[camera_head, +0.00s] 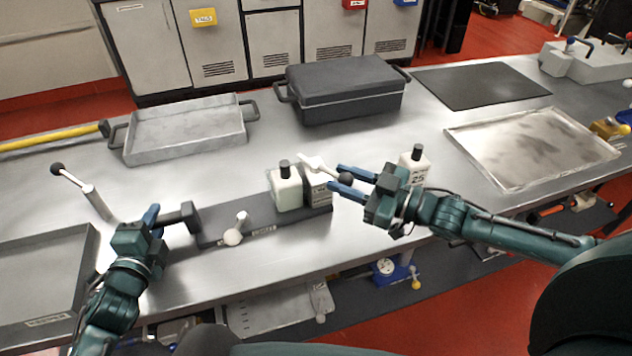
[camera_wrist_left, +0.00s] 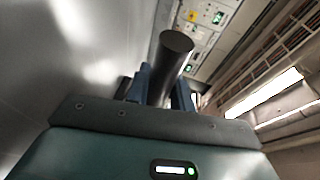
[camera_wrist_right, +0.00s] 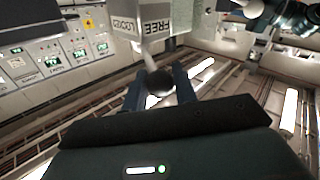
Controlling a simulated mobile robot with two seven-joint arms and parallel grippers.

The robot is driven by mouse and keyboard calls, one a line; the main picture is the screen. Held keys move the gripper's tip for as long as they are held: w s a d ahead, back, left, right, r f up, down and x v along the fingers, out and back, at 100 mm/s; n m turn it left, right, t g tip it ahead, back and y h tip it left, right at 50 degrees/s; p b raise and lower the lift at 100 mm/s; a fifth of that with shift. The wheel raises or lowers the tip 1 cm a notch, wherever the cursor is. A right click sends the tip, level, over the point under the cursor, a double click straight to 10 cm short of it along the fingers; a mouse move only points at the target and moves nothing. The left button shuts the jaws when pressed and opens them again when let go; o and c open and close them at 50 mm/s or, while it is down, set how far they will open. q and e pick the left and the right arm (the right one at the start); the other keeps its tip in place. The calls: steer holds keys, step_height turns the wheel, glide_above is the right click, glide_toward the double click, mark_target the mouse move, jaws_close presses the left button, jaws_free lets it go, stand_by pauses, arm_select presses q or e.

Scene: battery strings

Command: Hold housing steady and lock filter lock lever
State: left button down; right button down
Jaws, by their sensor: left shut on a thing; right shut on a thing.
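The housing (camera_head: 270,226) is a dark grey base on the steel table, with a white capped canister (camera_head: 287,188) and a grey block on it. The filter lock lever (camera_head: 318,165) is a pale arm on the block, ending in a dark ball knob. My right gripper (camera_head: 346,182) is shut on this knob, which also shows between its fingers in the right wrist view (camera_wrist_right: 160,84). There the block's faces read FREE and LOCKED (camera_wrist_right: 127,22). My left gripper (camera_head: 160,218) is shut on the housing's dark round handle (camera_wrist_left: 170,60) at its left end.
Another white capped canister (camera_head: 413,165) stands behind my right gripper. A black case (camera_head: 345,90), a grey tray (camera_head: 185,135) and a shallow metal tray (camera_head: 540,150) lie farther back. A lever with a black knob (camera_head: 95,200) stands left. Bare table lies in front of the housing.

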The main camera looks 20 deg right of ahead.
steer(key=shift+w+d+n+g+y, duration=0.55)
steer(key=shift+n+g+y, duration=0.3)
steer(key=shift+g, duration=0.45)
steer(key=shift+w+d+n+g+y, duration=0.45)
steer(key=shift+d+n+g+y, duration=0.25)
steer(key=shift+n+g, duration=0.5)
steer(key=shift+w+d+n+g+y, duration=0.55)
steer(key=shift+n+g+y, duration=0.25)
steer(key=shift+g, duration=0.6)
steer(key=c, duration=1.1)
jaws_free()
steer(key=shift+s, duration=0.1)
steer(key=shift+c, duration=0.2)
step_height(320, 180, up, 10)
steer(key=shift+c, duration=0.5)
